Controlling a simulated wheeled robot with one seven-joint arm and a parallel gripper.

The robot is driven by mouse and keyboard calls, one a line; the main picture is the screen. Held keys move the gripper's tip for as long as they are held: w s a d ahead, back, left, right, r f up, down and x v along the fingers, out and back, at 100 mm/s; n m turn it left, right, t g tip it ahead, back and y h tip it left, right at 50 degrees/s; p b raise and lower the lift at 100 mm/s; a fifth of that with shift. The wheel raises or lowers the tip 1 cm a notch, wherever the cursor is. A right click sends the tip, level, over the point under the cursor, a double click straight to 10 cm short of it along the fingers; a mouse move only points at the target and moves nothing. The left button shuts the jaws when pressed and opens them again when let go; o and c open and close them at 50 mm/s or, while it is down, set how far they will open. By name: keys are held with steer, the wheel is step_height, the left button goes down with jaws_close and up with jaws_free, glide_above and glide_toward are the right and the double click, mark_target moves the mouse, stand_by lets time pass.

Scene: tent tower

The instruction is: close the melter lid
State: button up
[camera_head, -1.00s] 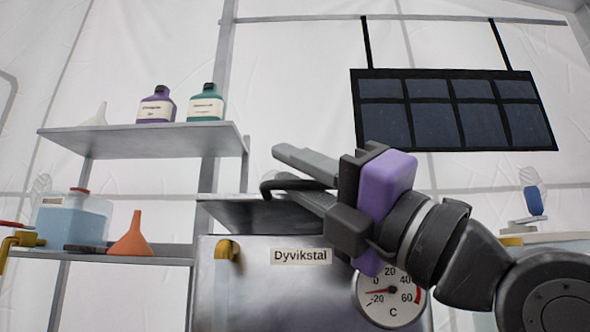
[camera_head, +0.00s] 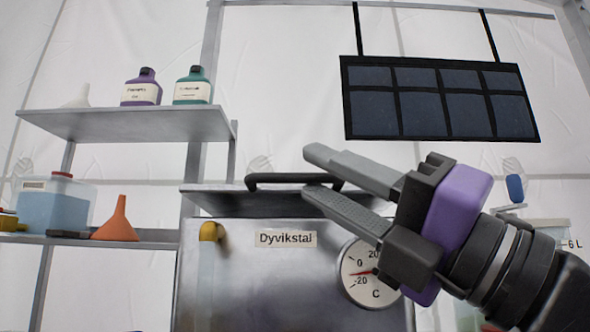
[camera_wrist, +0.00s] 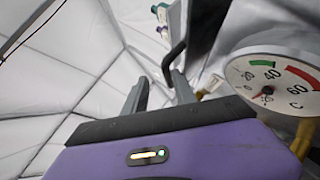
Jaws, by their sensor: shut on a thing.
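The melter (camera_head: 240,275) is a grey metal box labelled "Dyvikstal", with a round dial (camera_head: 370,272) on its front. Its lid (camera_head: 215,201) is a grey slab at the top, its front edge a little above the box front. A black bar handle (camera_head: 262,181) runs along the lid's edge. My gripper (camera_head: 314,172) comes from the right, one finger above the handle and one below, shut on it. In the wrist view the fingers (camera_wrist: 158,90) point at the black handle (camera_wrist: 174,58); the dial (camera_wrist: 275,82) is at the right.
Left shelves hold a purple bottle (camera_head: 141,90), a green bottle (camera_head: 193,88), a blue-filled container (camera_head: 55,207) and an orange funnel (camera_head: 116,222). A yellow-topped pipe (camera_head: 209,233) is on the melter's front. A dark panel (camera_head: 437,100) hangs behind.

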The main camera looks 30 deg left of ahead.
steer(key=shift+s+d+f, duration=0.1)
steer(key=shift+s+d, duration=0.15)
steer(key=shift+d, duration=0.3)
steer(key=w+d+f+b, duration=0.1)
steer(key=d+f+b, duration=0.5)
steer(key=b, duration=0.4)
steer(key=shift+d, duration=0.25)
stand_by(0.4)
steer(key=shift+f+b, duration=0.15)
steer(key=shift+b, duration=0.2)
stand_by(0.6)
